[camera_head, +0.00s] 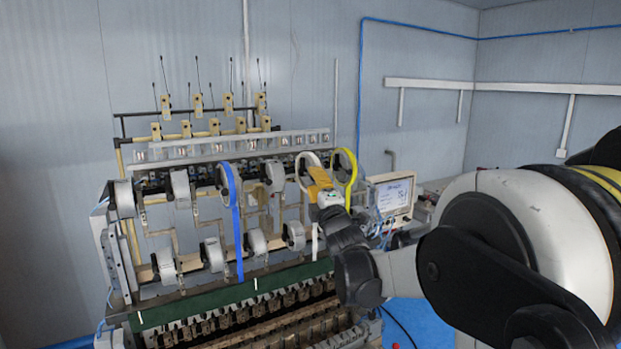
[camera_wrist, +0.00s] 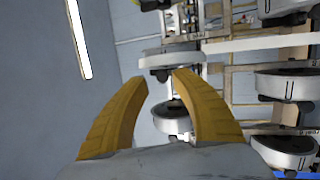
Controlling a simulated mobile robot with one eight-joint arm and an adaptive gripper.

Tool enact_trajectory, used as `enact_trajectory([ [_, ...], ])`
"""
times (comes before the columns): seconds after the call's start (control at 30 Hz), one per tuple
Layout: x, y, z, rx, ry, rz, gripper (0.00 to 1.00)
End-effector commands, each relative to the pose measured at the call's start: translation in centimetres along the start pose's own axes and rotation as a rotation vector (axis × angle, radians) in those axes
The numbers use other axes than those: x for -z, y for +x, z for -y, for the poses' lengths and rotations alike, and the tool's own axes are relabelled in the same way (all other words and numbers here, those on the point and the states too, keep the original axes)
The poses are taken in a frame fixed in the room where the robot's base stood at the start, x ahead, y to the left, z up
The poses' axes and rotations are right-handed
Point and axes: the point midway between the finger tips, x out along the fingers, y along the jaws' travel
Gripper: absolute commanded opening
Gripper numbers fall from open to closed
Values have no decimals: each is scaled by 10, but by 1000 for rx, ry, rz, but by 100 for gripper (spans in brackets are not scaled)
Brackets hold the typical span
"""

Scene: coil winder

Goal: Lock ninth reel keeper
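The coil winder (camera_head: 118,240) carries grey reels in two rows, such as an upper-left reel (camera_head: 124,198) and a lower-right reel (camera_head: 295,236). My gripper (camera_head: 314,168) is at the upper right of the machine, beside a white band (camera_head: 302,165) and a yellow band (camera_head: 352,165). In the wrist view my yellow fingers (camera_wrist: 163,78) are apart with nothing between their tips. A reel (camera_wrist: 170,117) shows behind them, partly hidden by the right finger. Other reels (camera_wrist: 288,84) lie to the right. I cannot tell which keeper is the ninth or whether it is locked.
A blue band (camera_head: 233,195) hangs over the middle reels. A monitor (camera_head: 392,194) stands to the right of the machine. A white band (camera_wrist: 235,44) crosses the wrist view beyond the fingertips. Bare wall (camera_wrist: 50,120) fills the wrist view's left side.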

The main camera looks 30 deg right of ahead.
Motion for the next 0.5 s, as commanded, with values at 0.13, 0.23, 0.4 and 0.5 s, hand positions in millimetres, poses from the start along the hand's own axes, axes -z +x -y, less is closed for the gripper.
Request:
enact_trajectory([
  [0.13, 0, -14, -3, 0, 0, 0, 32],
  [0.23, 1, -22, -6, 0, -1, 0, 32],
  [0.4, 1, -36, -9, 0, -1, 0, 32],
  [0.5, 1, -45, -12, 0, -1, 0, 32],
])
